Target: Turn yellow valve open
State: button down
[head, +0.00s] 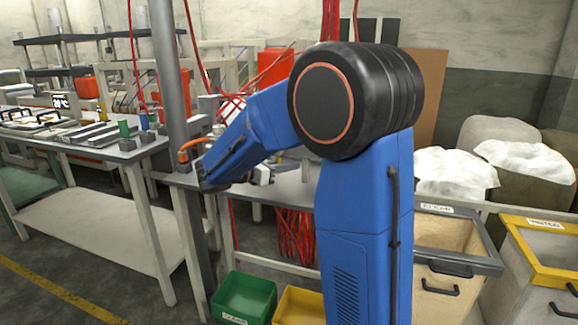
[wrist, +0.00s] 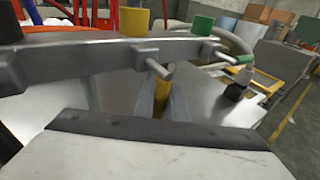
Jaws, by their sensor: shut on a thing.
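The yellow valve handle (wrist: 161,88) hangs below a grey metal bar (wrist: 100,58) in the wrist view. My gripper (wrist: 163,108) is shut on it, with a grey finger on either side. A green valve handle (wrist: 240,60) sticks out to the right from the same bar, clear of the fingers. In the head view my arm's end is over the workbench, and I cannot make out the jaws or the yellow handle there.
In the head view a grey post (head: 168,75) stands close to my arm. Green (head: 244,297) and yellow (head: 298,307) bins sit on the floor below. Open floor lies at the lower left.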

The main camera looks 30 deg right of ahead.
jog(key=c, duration=1.8)
grip_release()
jog(key=shift+o, duration=0.2)
jog(key=shift+a, duration=0.1)
jog(key=s+a+r, duration=0.1)
jog(key=a+r, duration=0.1)
jog(key=a, duration=1.5)
jog(key=shift+r, duration=0.25)
jog(key=shift+s, duration=0.1)
jog(key=s+d+f+m+g+y, duration=0.1)
jog(key=s+d+f+m+y, duration=0.25)
jog(key=s, duration=0.45)
jog(key=s+d+f+m+y, duration=0.3)
jog(key=s+m+y, duration=0.1)
jog(key=s, duration=0.4)
jog(key=s+a+f+m+t+y, duration=0.2)
jog(key=s+a+f+m+y, duration=0.1)
jog(key=s, duration=0.4)
jog(key=s+a+f+m+t+y, duration=0.2)
jog(key=s+a+f+m+y, duration=0.2)
jog(key=s+m, duration=0.3)
jog(key=shift+a+f+m+t+y, duration=0.15)
jog(key=shift+a+m+t+y, duration=0.15)
jog(key=shift+m+y, duration=0.45)
